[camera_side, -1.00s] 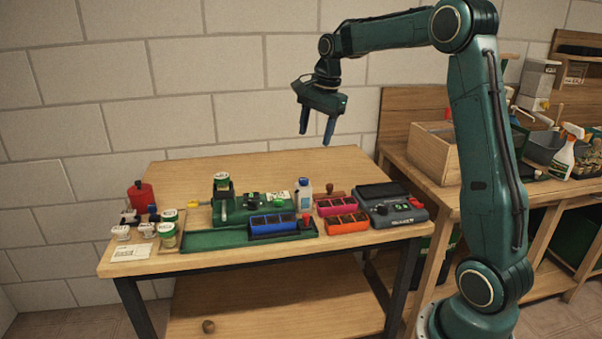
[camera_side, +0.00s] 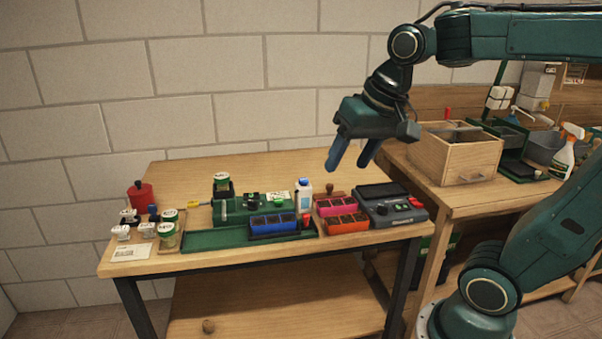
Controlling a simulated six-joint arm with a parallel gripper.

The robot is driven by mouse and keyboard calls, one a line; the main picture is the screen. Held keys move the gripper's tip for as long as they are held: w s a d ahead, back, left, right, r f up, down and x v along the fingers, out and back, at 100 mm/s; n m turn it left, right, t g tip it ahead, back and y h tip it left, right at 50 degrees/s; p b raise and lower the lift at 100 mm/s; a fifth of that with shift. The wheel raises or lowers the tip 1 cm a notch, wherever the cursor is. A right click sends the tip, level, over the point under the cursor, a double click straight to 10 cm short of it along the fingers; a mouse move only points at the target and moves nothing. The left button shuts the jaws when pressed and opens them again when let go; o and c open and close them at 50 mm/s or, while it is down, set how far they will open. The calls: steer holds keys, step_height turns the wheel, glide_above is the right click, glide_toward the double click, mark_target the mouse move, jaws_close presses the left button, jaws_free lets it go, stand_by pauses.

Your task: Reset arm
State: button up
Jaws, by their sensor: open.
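My gripper (camera_side: 347,169) hangs at the right of the picture, in the air above the right end of the work table (camera_side: 325,268). Its two blue fingers point down and to the left. They are apart, with nothing between them.
A wooden box (camera_side: 457,157) and a spray bottle (camera_side: 567,152) stand on the right bench.

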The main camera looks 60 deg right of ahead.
steer(key=s+a+f+n+t, duration=0.1)
steer(key=s+f+n, duration=0.3)
steer(key=s, duration=0.4)
steer(key=shift+a+n, duration=0.7)
steer(key=shift+a, duration=0.15)
